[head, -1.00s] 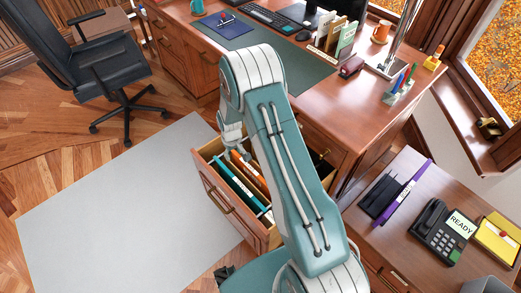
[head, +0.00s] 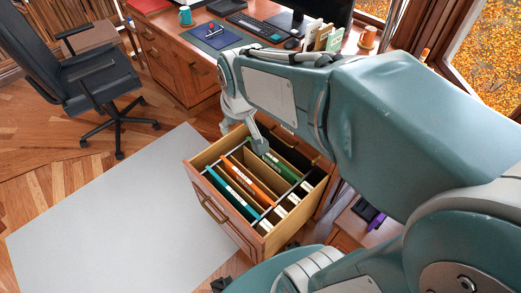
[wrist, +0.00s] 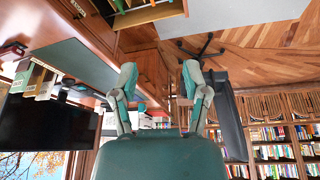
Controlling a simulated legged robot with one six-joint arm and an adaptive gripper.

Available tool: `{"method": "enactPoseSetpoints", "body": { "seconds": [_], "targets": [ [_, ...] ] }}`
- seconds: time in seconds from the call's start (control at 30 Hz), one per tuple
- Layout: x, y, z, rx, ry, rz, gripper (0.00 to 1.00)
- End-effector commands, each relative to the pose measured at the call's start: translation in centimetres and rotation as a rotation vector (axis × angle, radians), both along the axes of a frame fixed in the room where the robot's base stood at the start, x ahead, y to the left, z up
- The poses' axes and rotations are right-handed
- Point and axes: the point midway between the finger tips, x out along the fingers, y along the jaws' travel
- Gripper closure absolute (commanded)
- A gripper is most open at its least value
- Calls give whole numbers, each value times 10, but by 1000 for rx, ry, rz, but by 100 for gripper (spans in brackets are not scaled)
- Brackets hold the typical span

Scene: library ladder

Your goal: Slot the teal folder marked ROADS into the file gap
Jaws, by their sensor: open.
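A teal folder (head: 236,194) with a white label stands at the left side of the open drawer; its lettering is too small to read. An orange folder (head: 250,181) stands beside it, and a green folder (head: 281,168) farther right. The drawer (head: 231,223) shows bare space between the orange and green folders; I cannot tell which space is the file gap. My gripper (head: 259,144) is over the drawer's far end, near the green folder. In the wrist view my gripper (wrist: 160,82) has its two fingers spread with nothing between them; the drawer shows at the top edge.
The wooden desk (head: 183,55) stands behind, with a keyboard (head: 257,28), a blue clipboard (head: 216,36) and an orange mug (head: 368,38). An office chair (head: 95,85) is at the left. A grey mat (head: 110,215) covers clear floor left of the drawer. My arm hides much of the right.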

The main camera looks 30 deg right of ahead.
Motion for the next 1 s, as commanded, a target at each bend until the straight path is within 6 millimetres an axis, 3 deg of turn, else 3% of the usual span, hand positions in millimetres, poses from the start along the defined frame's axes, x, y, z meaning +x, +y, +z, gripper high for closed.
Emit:
{"method": "enactPoseSetpoints", "body": {
  "seconds": [0.2, 0.4, 0.57, 1.0],
  "targets": [
    [-66, 0, 30, 15, -73, -38, 41],
    [-111, 0, 37, 28, -120, -66, 41],
    [-124, 0, 37, 33, -131, -76, 41],
    [-124, 0, 37, 33, -131, -76, 41]
  ]
}}
